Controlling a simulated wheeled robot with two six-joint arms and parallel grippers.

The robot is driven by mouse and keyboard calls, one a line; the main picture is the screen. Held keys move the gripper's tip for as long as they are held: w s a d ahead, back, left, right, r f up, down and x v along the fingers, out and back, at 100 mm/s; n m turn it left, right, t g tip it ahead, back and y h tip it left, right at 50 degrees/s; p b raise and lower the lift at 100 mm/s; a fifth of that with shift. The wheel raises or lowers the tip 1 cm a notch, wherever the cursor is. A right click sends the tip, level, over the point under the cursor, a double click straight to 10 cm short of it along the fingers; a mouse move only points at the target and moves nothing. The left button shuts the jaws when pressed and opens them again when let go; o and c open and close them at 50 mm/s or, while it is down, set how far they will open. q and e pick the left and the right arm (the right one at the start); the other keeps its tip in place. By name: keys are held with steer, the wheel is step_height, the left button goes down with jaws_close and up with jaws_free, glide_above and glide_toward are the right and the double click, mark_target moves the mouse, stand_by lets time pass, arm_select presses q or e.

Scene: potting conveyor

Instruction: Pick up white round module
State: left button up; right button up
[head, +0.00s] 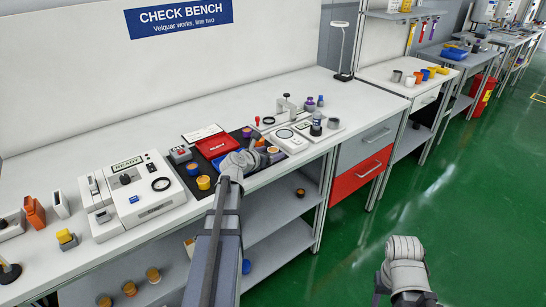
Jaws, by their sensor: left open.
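My left gripper (262,150) is open over the right part of the dark mat (184,169) on the bench. Its jaws are small and partly hidden by my own wrist. Small round modules in purple, orange and yellow stand on the mat near it, including a yellow-orange one (203,182) left of my wrist. I cannot clearly make out a white round module; it may be hidden behind the gripper or wrist. Only links of my right arm show at the lower right, with no gripper visible.
A white tester (147,193) stands left, and a white device with a round dial (287,134) stands right.

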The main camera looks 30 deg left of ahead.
arm_select(q)
jaws_close()
stand_by(0.7)
